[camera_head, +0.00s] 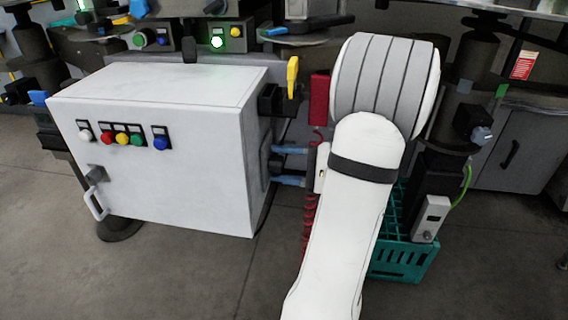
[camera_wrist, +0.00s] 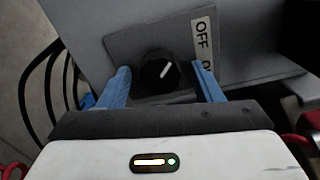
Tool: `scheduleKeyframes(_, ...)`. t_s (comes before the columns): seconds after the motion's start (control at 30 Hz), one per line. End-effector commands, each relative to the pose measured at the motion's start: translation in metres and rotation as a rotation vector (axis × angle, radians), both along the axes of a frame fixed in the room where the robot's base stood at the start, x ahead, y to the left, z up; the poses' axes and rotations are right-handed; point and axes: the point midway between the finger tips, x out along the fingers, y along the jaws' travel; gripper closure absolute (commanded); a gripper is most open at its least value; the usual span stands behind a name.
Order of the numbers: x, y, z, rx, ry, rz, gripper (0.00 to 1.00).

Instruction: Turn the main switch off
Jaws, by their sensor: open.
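The main switch (camera_wrist: 158,72) is a round black knob with a white pointer line on a grey plate. In the wrist view it sits between the fingers, a little beyond their tips. Its pointer slants up and right, roughly toward the "OFF" end of the label (camera_wrist: 203,40); the label's other word is partly hidden by a finger. My gripper (camera_wrist: 160,85) has blue fingers, which are open on both sides of the knob; I cannot tell whether they touch it. In the head view my gripper (camera_head: 289,165) reaches the right side of the white cabinet (camera_head: 190,195), and the knob is hidden there.
The cabinet front has several coloured buttons (camera_head: 122,138) and a white handle (camera_head: 96,203). A yellow lever (camera_head: 292,77) and a red box (camera_head: 319,98) are above my gripper. A red coiled cable (camera_head: 309,225) hangs close by. A green crate (camera_head: 405,262) stands behind my arm.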

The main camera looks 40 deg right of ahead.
Motion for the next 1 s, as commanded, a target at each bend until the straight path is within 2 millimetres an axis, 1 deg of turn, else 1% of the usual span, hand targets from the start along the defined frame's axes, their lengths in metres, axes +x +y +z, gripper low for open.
scheduleKeyframes(0.07,-0.002,-0.002,0.0,0.0,0.0,-0.001,0.41)
scheduleKeyframes(0.17,-0.01,-0.01,0.001,0.001,0.0,-0.003,0.41)
scheduleKeyframes(0.4,-0.042,-0.036,0.002,0.001,0.0,-0.004,0.41)
scheduleKeyframes(0.53,-0.053,-0.047,0.001,0.001,0.001,-0.002,0.41)
scheduleKeyframes(0.7,-0.059,-0.051,0.0,0.001,-0.001,0.0,0.41)
scheduleKeyframes(1.0,-0.059,-0.051,0.0,0.0,0.0,0.0,0.41)
